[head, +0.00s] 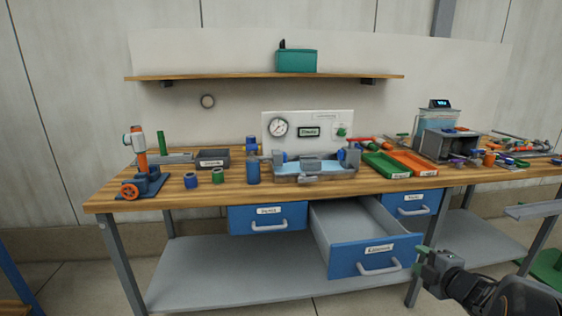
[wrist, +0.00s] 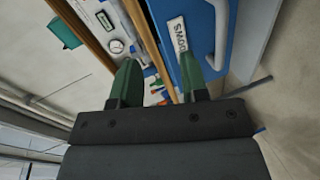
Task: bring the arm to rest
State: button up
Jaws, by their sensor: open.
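My gripper (head: 424,265) is at the lower right of the head view, in front of the bench and just right of the pulled-out middle drawer (head: 372,258). In the wrist view, the two green fingers of my gripper (wrist: 160,82) stand apart with nothing between them. My dark arm reaches in from the lower right corner of the head view. The wrist view is turned on its side and shows a blue drawer front (wrist: 188,42) with a label and a handle beyond the fingers. I cannot tell whether a finger touches the drawer.
The wooden bench (head: 110,200) holds a clear tank unit, a green tray (head: 386,165), an orange tray (head: 412,163) and several small parts. The middle drawer juts out and looks empty. The left drawer (head: 268,218) and right drawer (head: 412,203) are shut. Floor in front is clear.

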jog(key=s+a+r+m+g+h+p, duration=0.1)
jog(key=a+r+m+g+h+p, duration=0.15)
jog(key=r+m+p, duration=0.45)
jog(key=s+a+r+m+g+h+p, duration=0.1)
jog(key=a+r+m+g+h+p, duration=0.1)
jog(key=a+r+m+h+p, duration=0.45)
jog(key=s+a+r+m+g+y+p, duration=0.2)
jog(key=s+a+g+y, duration=0.1)
jog(key=s+a, duration=0.3)
jog(key=s+a+r+m+g+y+p, duration=0.2)
jog(key=s+a+r+g+y+p, duration=0.1)
jog(key=s+a, duration=0.3)
jog(key=shift+s+a+r+m+g+y, duration=0.15)
jog(key=shift+s+a+m+g+y, duration=0.15)
jog(key=shift+s+y, duration=0.35)
